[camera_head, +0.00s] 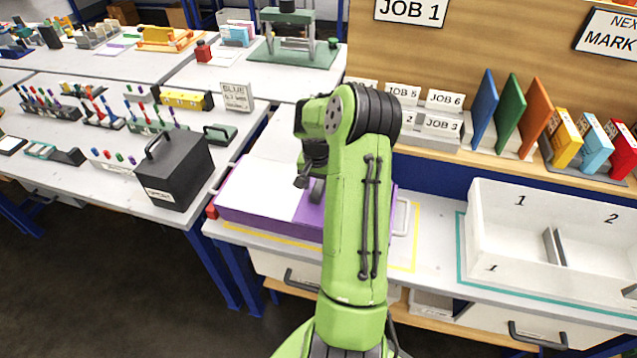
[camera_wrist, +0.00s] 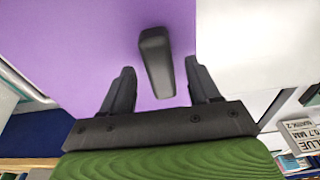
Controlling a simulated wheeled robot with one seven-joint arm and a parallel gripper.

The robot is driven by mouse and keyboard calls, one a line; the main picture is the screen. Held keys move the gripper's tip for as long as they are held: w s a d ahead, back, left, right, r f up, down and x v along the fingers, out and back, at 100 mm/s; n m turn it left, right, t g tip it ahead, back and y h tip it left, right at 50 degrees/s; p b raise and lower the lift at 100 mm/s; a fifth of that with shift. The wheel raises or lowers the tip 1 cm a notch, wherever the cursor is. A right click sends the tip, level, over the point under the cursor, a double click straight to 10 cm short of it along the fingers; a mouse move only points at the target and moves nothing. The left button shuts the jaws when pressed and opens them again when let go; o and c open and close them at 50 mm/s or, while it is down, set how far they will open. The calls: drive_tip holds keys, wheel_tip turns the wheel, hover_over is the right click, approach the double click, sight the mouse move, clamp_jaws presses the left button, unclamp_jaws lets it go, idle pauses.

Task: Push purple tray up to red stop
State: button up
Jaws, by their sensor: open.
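The purple tray (camera_head: 240,202) lies on the white table at the middle left, partly hidden behind my arm. A white sheet (camera_head: 262,187) covers part of its top. The red stop (camera_head: 211,211) is at the tray's left end; the two look touching or nearly so. My gripper (camera_head: 303,180) is over the tray. In the wrist view my gripper (camera_wrist: 162,85) is open, with a dark grey upright bar (camera_wrist: 157,62) between its fingers. The purple surface (camera_wrist: 95,45) and white sheet (camera_wrist: 240,45) show behind it. Contact between fingers and bar is unclear.
A yellow outline (camera_head: 415,240) marks the table around the tray. A pale handle (camera_head: 403,216) shows right of my arm. A white divided bin (camera_head: 510,230) stands at the right. A black box (camera_head: 175,172) stands on the left table, across a gap.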

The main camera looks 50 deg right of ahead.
wheel_tip(320, 180, up, 16)
drive_tip(key=a+p, duration=0.1)
drive_tip(key=p, duration=0.1)
drive_tip(key=shift+s+a+f, duration=0.15)
drive_tip(key=shift+s+a, duration=0.25)
